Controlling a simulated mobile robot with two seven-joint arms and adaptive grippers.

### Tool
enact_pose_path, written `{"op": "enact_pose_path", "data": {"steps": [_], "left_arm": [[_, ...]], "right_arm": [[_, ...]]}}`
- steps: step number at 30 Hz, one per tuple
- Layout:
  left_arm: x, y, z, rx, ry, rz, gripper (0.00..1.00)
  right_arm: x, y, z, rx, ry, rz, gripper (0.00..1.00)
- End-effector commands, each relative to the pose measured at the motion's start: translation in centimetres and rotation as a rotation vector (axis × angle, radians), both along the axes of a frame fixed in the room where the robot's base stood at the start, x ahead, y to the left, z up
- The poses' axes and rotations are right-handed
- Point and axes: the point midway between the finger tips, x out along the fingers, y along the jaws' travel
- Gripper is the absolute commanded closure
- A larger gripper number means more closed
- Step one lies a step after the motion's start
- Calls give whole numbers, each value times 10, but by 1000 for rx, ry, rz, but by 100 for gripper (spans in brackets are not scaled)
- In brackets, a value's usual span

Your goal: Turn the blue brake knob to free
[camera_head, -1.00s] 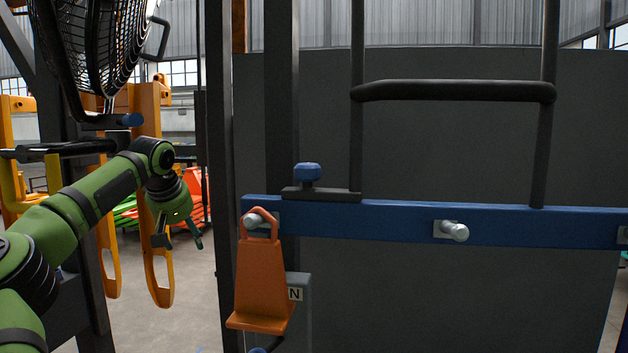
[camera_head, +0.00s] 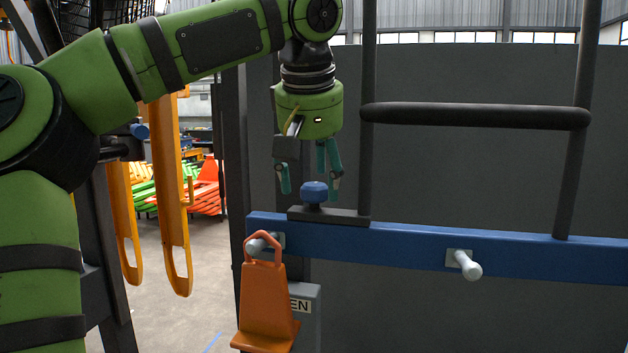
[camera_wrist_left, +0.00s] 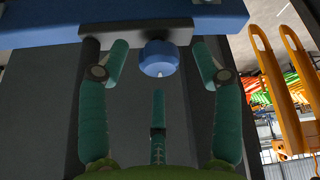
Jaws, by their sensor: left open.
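The blue brake knob (camera_head: 314,192) sits on a dark plate (camera_head: 330,216) on top of the blue beam. It also shows in the left wrist view (camera_wrist_left: 158,58), with a small pale mark on its near edge. My left gripper (camera_head: 309,190) points down just above the knob in the head view, its fingers apart. In the wrist view the left gripper (camera_wrist_left: 162,68) has two fingers on either side of the knob and one finger below it, none visibly touching it. My right gripper is not in view.
The blue beam (camera_head: 400,244) carries a pale peg (camera_head: 465,264). An orange hanger (camera_head: 264,300) hangs from another peg at its left end. A dark horizontal bar (camera_head: 475,116) and uprights stand right of the knob. Orange slotted frames (camera_head: 172,200) stand at left.

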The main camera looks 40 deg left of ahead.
Motion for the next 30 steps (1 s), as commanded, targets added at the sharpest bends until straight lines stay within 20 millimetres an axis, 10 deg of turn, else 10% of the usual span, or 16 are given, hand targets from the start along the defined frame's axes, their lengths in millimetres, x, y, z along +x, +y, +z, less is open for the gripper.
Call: {"op": "enact_pose_path", "data": {"steps": [12,17,30], "left_arm": [[5,4,-13,0,-2,-1,35],[5,4,-13,0,-2,-1,90],[4,4,-13,-2,0,-48,90]], "right_arm": [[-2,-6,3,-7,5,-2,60],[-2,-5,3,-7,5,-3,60],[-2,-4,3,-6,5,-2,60]]}}
